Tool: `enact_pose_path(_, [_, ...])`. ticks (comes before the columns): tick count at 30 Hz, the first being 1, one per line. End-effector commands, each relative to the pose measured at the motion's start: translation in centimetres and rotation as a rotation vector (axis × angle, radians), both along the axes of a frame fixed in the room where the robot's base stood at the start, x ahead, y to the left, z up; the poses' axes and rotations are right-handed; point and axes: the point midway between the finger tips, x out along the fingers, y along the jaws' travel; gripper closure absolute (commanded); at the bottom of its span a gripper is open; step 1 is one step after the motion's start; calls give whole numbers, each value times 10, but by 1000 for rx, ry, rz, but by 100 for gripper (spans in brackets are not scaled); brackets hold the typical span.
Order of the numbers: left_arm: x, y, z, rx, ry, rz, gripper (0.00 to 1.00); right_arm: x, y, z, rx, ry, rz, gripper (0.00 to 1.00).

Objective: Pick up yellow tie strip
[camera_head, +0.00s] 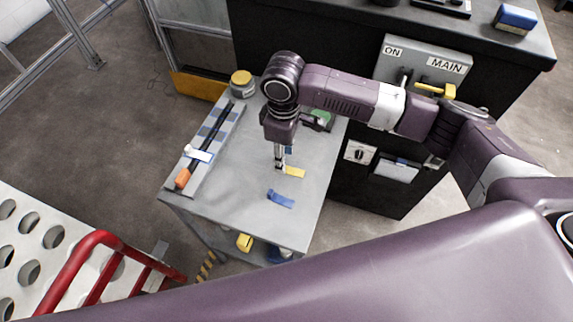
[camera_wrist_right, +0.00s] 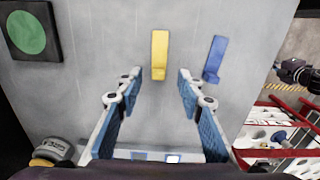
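The yellow tie strip (camera_head: 294,172) lies flat on the grey table (camera_head: 235,205). In the right wrist view the yellow strip (camera_wrist_right: 159,55) is upright in the picture, between and beyond the fingers. My right gripper (camera_head: 281,165) points down just left of the strip in the head view. In the wrist view the right gripper's fingers (camera_wrist_right: 158,88) are spread apart with nothing between them. They do not appear to touch the strip; the exact height is hard to tell. My left gripper is not seen.
A blue strip (camera_head: 281,198) lies close to the yellow one. A tray (camera_head: 207,160) with a black and orange tool stands on the table's left side. A yellow-lidded jar (camera_head: 242,83) and a green round item (camera_head: 320,116) are toward the back. The front of the tabletop is clear.

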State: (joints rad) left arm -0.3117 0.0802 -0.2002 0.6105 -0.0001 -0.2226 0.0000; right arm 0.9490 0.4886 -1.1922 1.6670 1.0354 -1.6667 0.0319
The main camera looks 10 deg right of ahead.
Motion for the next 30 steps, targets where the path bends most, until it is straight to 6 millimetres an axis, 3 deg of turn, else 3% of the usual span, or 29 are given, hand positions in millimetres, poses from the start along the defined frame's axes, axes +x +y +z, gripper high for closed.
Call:
enact_pose_path(7, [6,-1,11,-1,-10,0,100,0,1,-34,-1,2,-1,65])
enact_pose_path(15, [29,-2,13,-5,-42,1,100,1,1,-39,0,0,0,65])
enact_pose_path(24, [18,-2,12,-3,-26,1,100,1,1,-39,0,0,0,96])
enact_pose_path(30, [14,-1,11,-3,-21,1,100,1,1,-39,0,0,0,96])
